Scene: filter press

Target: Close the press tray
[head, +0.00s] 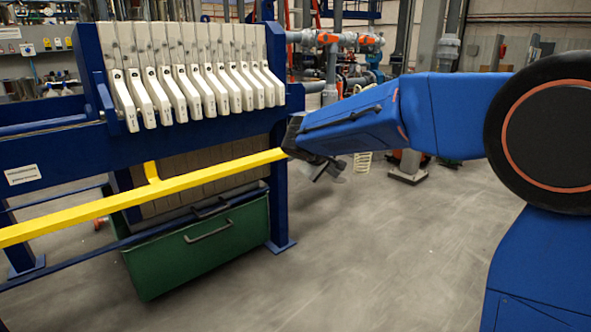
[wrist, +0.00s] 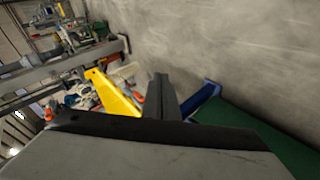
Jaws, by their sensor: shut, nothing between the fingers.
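The blue-framed press (head: 50,150) fills the left of the head view. A long yellow bar (head: 150,190) runs across its front, above a green bin (head: 205,245) with a grey handle. Tan slatted panels (head: 190,165) show behind the bar; I cannot tell which part is the tray. My gripper (head: 327,170) is shut and empty just beyond the bar's right end, apparently close to it; contact cannot be told. In the wrist view the shut fingers (wrist: 161,92) stand between the yellow bar (wrist: 114,95) and the green bin (wrist: 245,130).
A row of white filter plates (head: 190,90) hangs above the bar. A blue press leg (head: 281,190) stands left of my gripper. Pipes and valves (head: 330,40) stand behind. The grey floor (head: 370,250) to the right of the press is clear.

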